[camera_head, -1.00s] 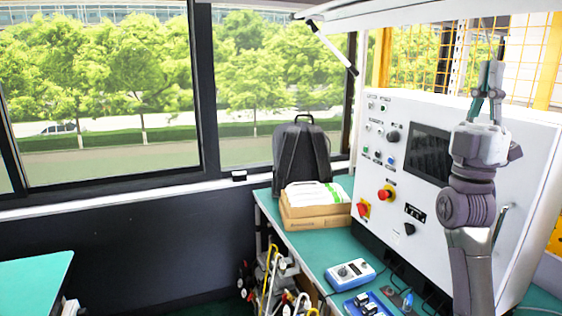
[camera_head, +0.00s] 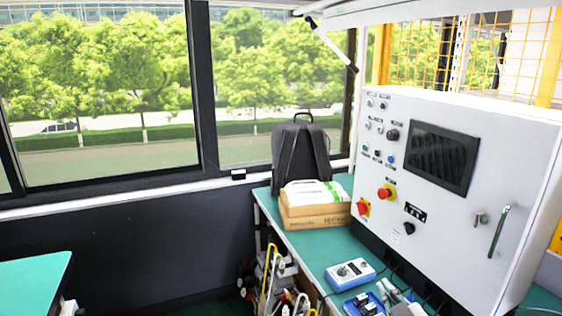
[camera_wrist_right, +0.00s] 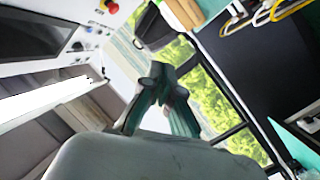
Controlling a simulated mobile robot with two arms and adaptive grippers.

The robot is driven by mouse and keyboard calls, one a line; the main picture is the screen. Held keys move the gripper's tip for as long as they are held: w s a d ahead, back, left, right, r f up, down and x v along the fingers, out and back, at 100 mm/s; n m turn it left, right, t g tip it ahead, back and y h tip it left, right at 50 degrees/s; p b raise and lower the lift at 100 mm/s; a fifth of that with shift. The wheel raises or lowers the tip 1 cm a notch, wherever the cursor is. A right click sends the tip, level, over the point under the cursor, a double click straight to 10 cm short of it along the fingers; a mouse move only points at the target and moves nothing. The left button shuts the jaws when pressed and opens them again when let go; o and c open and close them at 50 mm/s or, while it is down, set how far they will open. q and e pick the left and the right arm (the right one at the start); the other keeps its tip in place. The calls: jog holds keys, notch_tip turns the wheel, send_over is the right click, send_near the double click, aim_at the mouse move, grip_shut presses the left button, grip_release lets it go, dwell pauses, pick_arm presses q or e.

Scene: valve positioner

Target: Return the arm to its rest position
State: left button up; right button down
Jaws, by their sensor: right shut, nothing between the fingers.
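The rest of the right arm is out of the head view. The control panel box (camera_head: 400,225), with its dark screen, knobs and door handle, stands clear and unobstructed behind the gripper. My left gripper is not in view.
A blue-white meter (camera_head: 350,273) and a blue tray (camera_head: 352,308) with small parts lie on the bench near the gripper. Cardboard boxes (camera_head: 315,222) and a black backpack (camera_head: 300,158) stand further back. Another green table (camera_head: 35,285) is at left.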

jog(key=s+a+f+m+g, duration=0.1)
jog(key=s+f+m+g, duration=0.2)
jog(key=s+f+g, duration=0.75)
jog(key=s+f+m+g, duration=0.1)
jog(key=s+f, duration=0.2)
jog(key=s, duration=0.4)
jog(key=s+f+g+h, duration=0.1)
jog(key=s+f, duration=0.3)
jog(key=s, duration=0.2)
jog(key=s+f+m+g, duration=0.1)
jog(key=s+f, duration=0.2)
jog(key=s, duration=0.4)
notch_tip(320, 180, down, 27)
jog(key=s+g, duration=0.1)
jog(key=s+d+f+g, duration=0.1)
jog(key=s+d+f, duration=0.1)
jog(key=s+f, duration=1.3)
jog(key=shift+s+d+f, duration=0.15)
jog(key=shift+s+f, duration=0.05)
jog(key=shift+s, duration=0.6)
